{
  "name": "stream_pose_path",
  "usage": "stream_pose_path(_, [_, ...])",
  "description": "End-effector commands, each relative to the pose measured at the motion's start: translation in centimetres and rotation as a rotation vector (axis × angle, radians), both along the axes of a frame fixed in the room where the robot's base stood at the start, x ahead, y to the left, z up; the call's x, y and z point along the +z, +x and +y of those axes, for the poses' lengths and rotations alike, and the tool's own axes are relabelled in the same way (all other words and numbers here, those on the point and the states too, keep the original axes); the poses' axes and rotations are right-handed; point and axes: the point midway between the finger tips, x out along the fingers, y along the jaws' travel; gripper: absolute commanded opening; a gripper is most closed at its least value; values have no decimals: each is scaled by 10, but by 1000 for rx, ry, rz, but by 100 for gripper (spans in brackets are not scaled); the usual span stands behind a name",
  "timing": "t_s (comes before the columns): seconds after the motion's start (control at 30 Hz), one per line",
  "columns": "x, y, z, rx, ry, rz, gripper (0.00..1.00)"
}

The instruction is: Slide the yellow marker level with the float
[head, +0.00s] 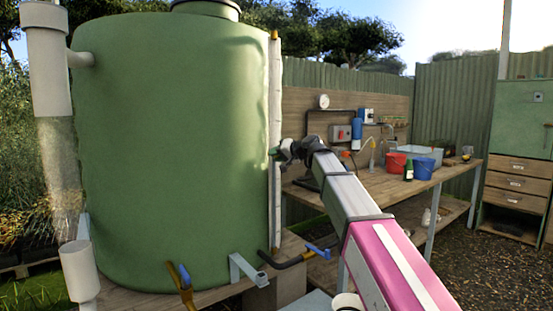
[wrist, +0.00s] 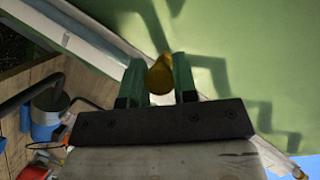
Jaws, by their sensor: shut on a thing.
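My gripper (wrist: 159,80) has its two green fingers shut on the yellow marker (wrist: 160,75), a short yellow piece seen end-on between them. In the head view my gripper (head: 277,152) is at the white upright gauge strip (head: 275,95) on the right side of the green tank (head: 170,150), around mid-height. The marker is hidden by the gripper there. In the wrist view the pale strip (wrist: 85,48) runs diagonally behind the fingers. I cannot make out the float. A small orange-yellow piece (head: 274,35) sits at the strip's top end.
A wooden workbench (head: 440,180) at the right holds a red bucket (head: 397,163), a blue bucket (head: 424,168) and a grey basin (head: 420,152). A black pipe with a blue-handled valve (head: 318,251) sticks out low by the tank.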

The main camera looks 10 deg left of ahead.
Motion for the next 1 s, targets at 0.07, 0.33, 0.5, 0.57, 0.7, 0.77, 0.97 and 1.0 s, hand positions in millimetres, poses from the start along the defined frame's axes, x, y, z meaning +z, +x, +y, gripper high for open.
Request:
stream_pose_path(0.07, [0,0,0,-1,0,0,33])
stream_pose_path(0.33, [0,0,0,-1,1,0,53])
stream_pose_path(0.5, [1,-2,-5,-1,1,0,53])
stream_pose_path(0.57, [2,-5,-11,-2,0,-1,53])
stream_pose_path(0.7, [8,-15,-31,-3,1,-1,53])
stream_pose_path(0.77, [12,-20,-42,-3,1,-1,53])
stream_pose_path(0.97, [21,-34,-73,-3,0,-1,53])
stream_pose_path(1.0, [23,-36,-78,-2,-1,-2,53])
